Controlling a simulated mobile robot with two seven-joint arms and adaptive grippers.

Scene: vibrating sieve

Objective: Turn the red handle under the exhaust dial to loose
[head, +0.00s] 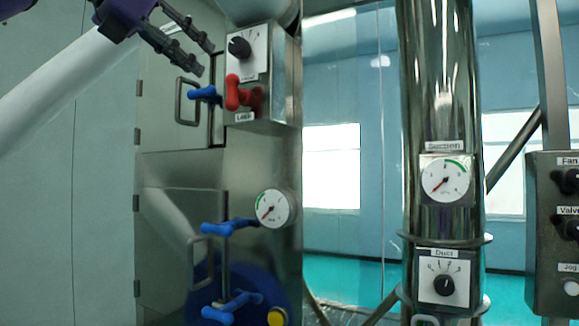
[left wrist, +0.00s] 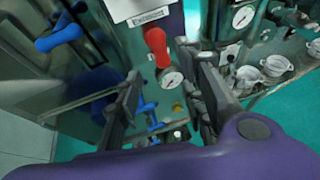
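The red handle (head: 238,95) sits under the black exhaust dial (head: 240,47) on a metal box. A small label, too small to read surely, is below the handle. In the left wrist view the red handle (left wrist: 156,46) hangs below a white labelled plate (left wrist: 135,9), ahead of the fingers. My left gripper (head: 204,60) is open and empty, up and left of the red handle and apart from it. In the left wrist view its two fingers (left wrist: 165,85) are spread wide. My right gripper is not in view.
A blue handle (head: 207,94) is close left of the red one, on a cabinet door. More blue handles (head: 230,226) and a gauge (head: 272,208) are lower. A steel pipe (head: 440,100) with a gauge and a duct dial stands to the right. White cups (left wrist: 248,76) show in the left wrist view.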

